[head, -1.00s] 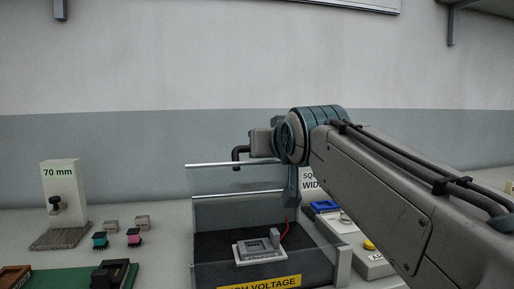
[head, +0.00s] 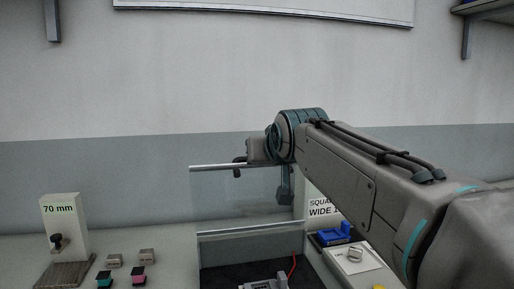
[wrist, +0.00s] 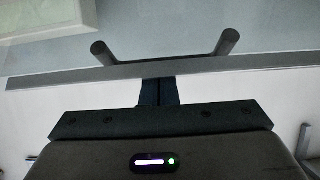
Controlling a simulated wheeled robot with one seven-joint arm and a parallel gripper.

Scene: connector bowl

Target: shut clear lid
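The clear lid (head: 245,200) stands raised above the clear-walled box, with a pale bar along its top edge. Its dark handle (head: 238,168) sticks out at that edge. In the wrist view, the handle (wrist: 165,77) shows as a dark bracket with two posts, beside the lid's grey edge strip (wrist: 45,81). My gripper (head: 285,198) points down at the right part of the lid's upper edge. In the wrist view, my gripper's fingers (wrist: 157,88) are together and reach the edge strip close to the handle. Whether they touch the lid cannot be told.
Inside the box is a grey device (head: 263,284) with a red wire. To the right are a blue part (head: 334,236) and a sign. A 70 mm block (head: 62,222) and several small connectors (head: 138,277) stand at left.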

